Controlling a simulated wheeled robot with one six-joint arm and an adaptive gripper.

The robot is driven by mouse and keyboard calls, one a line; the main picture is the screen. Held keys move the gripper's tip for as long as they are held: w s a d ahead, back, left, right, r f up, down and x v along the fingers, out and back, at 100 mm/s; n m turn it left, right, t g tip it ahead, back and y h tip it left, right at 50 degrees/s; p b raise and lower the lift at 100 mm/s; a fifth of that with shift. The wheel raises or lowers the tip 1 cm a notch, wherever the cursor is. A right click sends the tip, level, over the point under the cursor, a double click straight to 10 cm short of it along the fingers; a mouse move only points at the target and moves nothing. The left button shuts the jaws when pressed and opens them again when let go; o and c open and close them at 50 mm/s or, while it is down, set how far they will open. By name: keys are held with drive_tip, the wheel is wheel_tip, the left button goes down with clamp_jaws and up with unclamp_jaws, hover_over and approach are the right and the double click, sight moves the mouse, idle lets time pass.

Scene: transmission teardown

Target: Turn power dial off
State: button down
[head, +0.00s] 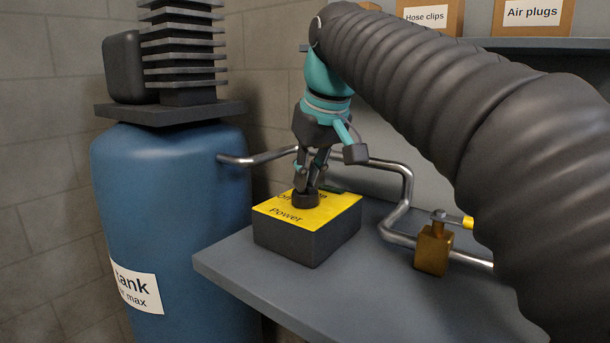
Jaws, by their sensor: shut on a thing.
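The power dial (305,199) is a small dark round knob on top of a dark box (300,238). The box has a yellow top plate (285,213) with the word "Power" and other lettering partly hidden by the knob and fingers. My gripper (306,188) points down from above, and its dark fingers are shut on the dial. The fingers hide much of the dial, so I cannot tell which mark it points to.
The box stands on a grey bench (345,290). A blue tank (170,220) stands at the left. A metal pipe (400,215) runs behind the box to a brass valve (433,249) at the right. A shelf (550,43) holds labelled boxes.

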drive_tip(key=n, duration=0.1)
drive_tip(key=n+y, duration=0.1)
drive_tip(key=n, duration=0.1)
drive_tip(key=n+g, duration=0.1)
drive_tip(key=shift+w+d+n+y, duration=0.2)
drive_tip(key=shift+w+n+y, duration=0.1)
drive_tip(key=shift+n, duration=0.1)
idle(0.4)
drive_tip(key=c, duration=1.2)
unclamp_jaws()
drive_tip(key=shift+s, duration=0.1)
drive_tip(key=v, duration=1.2)
